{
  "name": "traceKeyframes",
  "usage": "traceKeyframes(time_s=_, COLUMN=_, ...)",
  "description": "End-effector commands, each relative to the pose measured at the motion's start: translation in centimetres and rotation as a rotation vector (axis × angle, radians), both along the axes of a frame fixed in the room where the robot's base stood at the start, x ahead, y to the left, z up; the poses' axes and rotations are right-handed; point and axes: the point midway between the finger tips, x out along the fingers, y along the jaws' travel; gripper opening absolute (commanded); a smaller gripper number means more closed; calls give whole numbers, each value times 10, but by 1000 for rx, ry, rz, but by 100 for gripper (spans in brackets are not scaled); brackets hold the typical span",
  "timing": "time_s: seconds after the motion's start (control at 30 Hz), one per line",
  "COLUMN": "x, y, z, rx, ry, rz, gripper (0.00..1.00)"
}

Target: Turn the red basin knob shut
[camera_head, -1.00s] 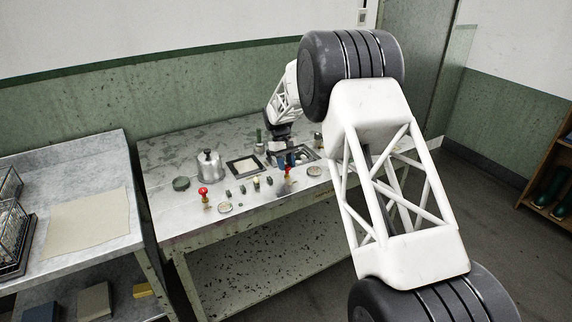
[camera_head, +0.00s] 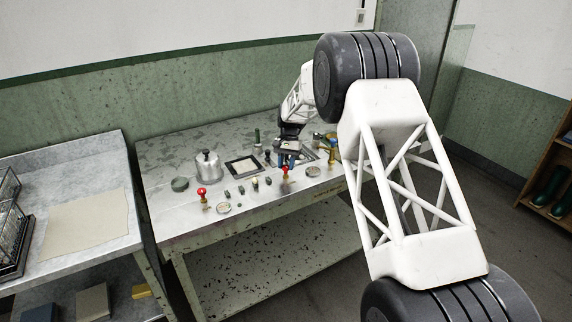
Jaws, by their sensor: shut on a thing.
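Two red knobs on brass stems stand along the front of the metal bench. The left red knob (camera_head: 202,192) stands clear, with nothing touching it. The right red knob (camera_head: 285,170) is directly below my gripper (camera_head: 287,160), which reaches down from behind it. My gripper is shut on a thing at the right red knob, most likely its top. The fingertips are small and partly hidden, so the exact contact is hard to see. A dark-framed square basin (camera_head: 232,169) lies between the knobs, and another framed basin (camera_head: 309,154) is partly hidden behind my gripper.
A lidded metal pot (camera_head: 208,167) stands on the bench (camera_head: 168,218) at the left. Small round dishes (camera_head: 223,208) and several small dark pieces lie near the front edge. My arm's links hide the bench's right end. A side table (camera_head: 115,205) stands left.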

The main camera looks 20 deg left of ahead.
Motion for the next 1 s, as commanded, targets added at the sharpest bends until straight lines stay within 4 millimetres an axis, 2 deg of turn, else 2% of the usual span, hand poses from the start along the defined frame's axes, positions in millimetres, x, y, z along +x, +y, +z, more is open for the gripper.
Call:
traceKeyframes(time_s=0.5, x=0, y=0, z=0, rx=0, ry=0, rz=-25, gripper=10)
traceKeyframes(time_s=0.53, x=0, y=0, z=0, rx=0, ry=0, rz=-25, gripper=38)
traceKeyframes(time_s=0.67, x=0, y=0, z=0, rx=0, ry=0, rz=-25, gripper=58)
traceKeyframes(time_s=1.0, x=1, y=0, z=1, rx=0, ry=-1, rz=-24, gripper=59)
